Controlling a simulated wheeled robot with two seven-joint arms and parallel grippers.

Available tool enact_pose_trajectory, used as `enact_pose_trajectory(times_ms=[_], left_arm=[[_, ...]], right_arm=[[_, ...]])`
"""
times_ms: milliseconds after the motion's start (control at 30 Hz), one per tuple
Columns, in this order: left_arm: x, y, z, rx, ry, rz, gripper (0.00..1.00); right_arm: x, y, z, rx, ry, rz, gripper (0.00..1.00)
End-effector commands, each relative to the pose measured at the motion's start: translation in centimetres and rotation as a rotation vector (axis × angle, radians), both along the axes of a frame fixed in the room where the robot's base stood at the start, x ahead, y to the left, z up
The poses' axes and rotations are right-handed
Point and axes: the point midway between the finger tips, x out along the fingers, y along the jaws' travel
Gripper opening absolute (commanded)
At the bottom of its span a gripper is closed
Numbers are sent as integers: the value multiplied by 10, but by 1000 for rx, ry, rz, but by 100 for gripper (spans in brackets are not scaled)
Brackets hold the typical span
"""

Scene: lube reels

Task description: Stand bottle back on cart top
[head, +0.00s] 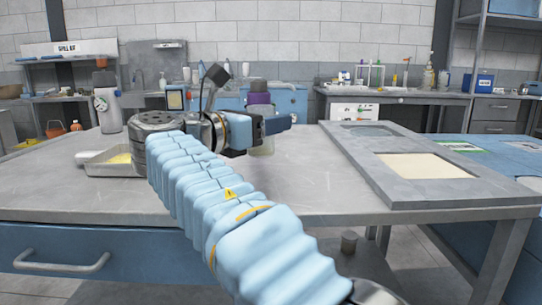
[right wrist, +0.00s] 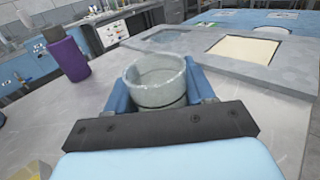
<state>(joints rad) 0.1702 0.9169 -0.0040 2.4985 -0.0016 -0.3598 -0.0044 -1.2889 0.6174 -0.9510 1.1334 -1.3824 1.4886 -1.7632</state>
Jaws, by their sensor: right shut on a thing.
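My right gripper (head: 280,125) reaches over the grey worktop (head: 310,180) and points right. Its two blue fingers are closed around a pale, round, glassy vessel, which I take to be the bottle (right wrist: 157,88). Its ringed upper end shows in the right wrist view. In the head view only a pale lower part (head: 263,148) shows beneath the fingers. It looks about upright; I cannot tell whether its base touches the worktop. A purple container with a dark top (head: 258,97) stands behind the gripper, apart from it, at the left in the wrist view (right wrist: 68,58). My left gripper is not in view.
A grey bottle (head: 108,108) and a shallow tray with yellow contents (head: 95,168) are at the left of the worktop. A flat grey framed panel (head: 365,165) lies at the right. The front middle of the worktop is clear.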

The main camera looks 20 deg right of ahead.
Motion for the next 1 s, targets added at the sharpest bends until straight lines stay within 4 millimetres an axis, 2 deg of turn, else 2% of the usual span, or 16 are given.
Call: enact_pose_trajectory(times_ms=[133, 300, 700, 733, 900, 1000], left_arm=[[0, -1, -11, -2, 1, -2, 92], [-1, -2, -18, -5, 4, -3, 92], [-1, -2, -19, -6, 4, -4, 92], [-1, -3, -19, -6, 4, -4, 92], [-1, -3, -18, -6, 4, -4, 92], [-1, -3, -18, -6, 4, -4, 92]], right_arm=[[2, -10, -18, 0, 2, 1, 21], [2, -9, -40, 0, 1, 1, 21], [2, -9, -45, 1, 0, 1, 21], [2, -9, -45, 0, -1, 1, 55], [2, -9, -44, 0, -1, 0, 79], [2, -9, -44, 0, -1, 0, 79]])
